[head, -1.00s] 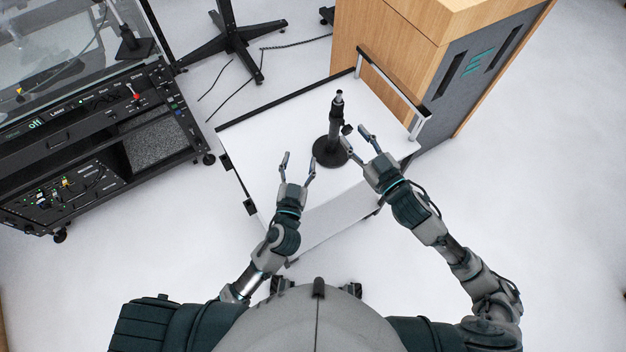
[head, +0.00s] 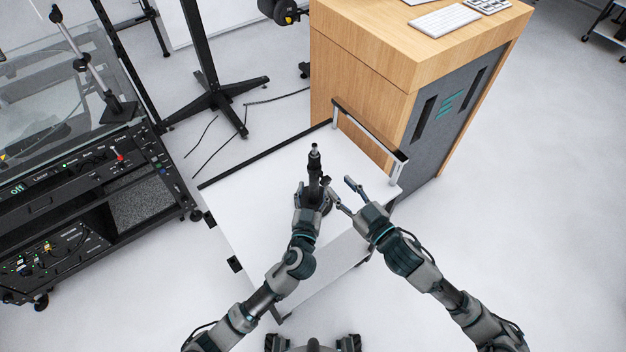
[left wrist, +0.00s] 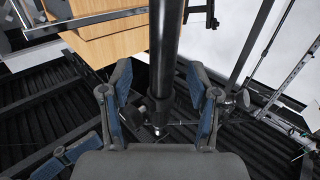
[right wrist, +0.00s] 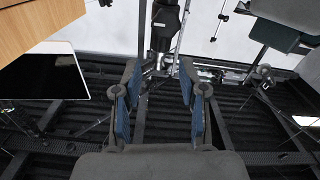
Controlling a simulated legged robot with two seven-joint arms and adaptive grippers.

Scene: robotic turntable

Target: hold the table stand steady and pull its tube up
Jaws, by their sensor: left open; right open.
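The black table stand (head: 315,165) stands upright on the small white table, its slim tube end on top. Its base is mostly hidden behind my left gripper (head: 313,197). In the left wrist view, the stand's dark post (left wrist: 165,55) runs between the two blue-padded fingers of my left gripper (left wrist: 157,80), which are open and spread to either side of it. My right gripper (head: 342,190) is open just right of the stand, apart from its upper tube. In the right wrist view, nothing is held between the fingers (right wrist: 160,78).
The white tabletop (head: 250,195) is clear left of the stand. A metal rail (head: 368,138) stands at its back right edge, beside a wooden cabinet (head: 365,70). A black equipment rack (head: 90,180) is at the left.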

